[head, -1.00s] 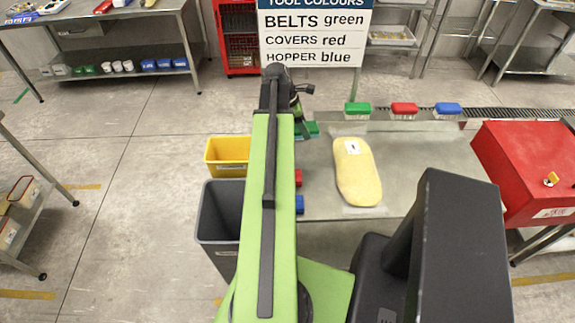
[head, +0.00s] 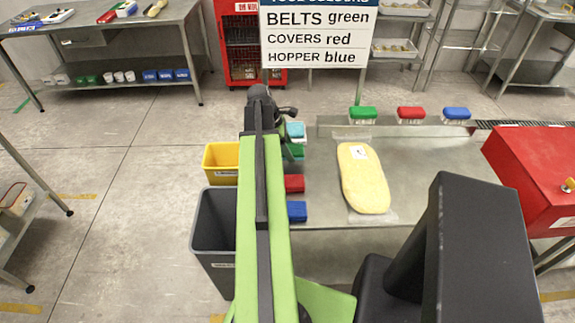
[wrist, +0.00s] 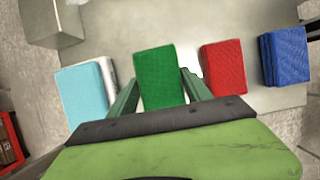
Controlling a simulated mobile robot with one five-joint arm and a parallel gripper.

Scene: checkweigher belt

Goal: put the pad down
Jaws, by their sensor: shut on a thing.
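My gripper (wrist: 158,88) is shut on the green pad (wrist: 160,78), which sits between its two green fingers in the wrist view. In the head view the green pad (head: 293,152) shows just right of my arm, at the table's left side; my arm hides most of the gripper there. In the wrist view a light-blue pad (wrist: 82,92) is to its left, a red pad (wrist: 223,67) and a blue pad (wrist: 285,56) to its right. All stand in a row by the table edge. I cannot tell whether the green pad touches the table.
A yellow bin (head: 222,160) and a grey bin (head: 213,235) stand left of the steel table (head: 325,185). A long yellow pad-like item (head: 362,180) lies on the table. Green (head: 362,114), red (head: 410,114) and blue (head: 456,112) topped brushes line the back. A sign (head: 318,35) stands behind.

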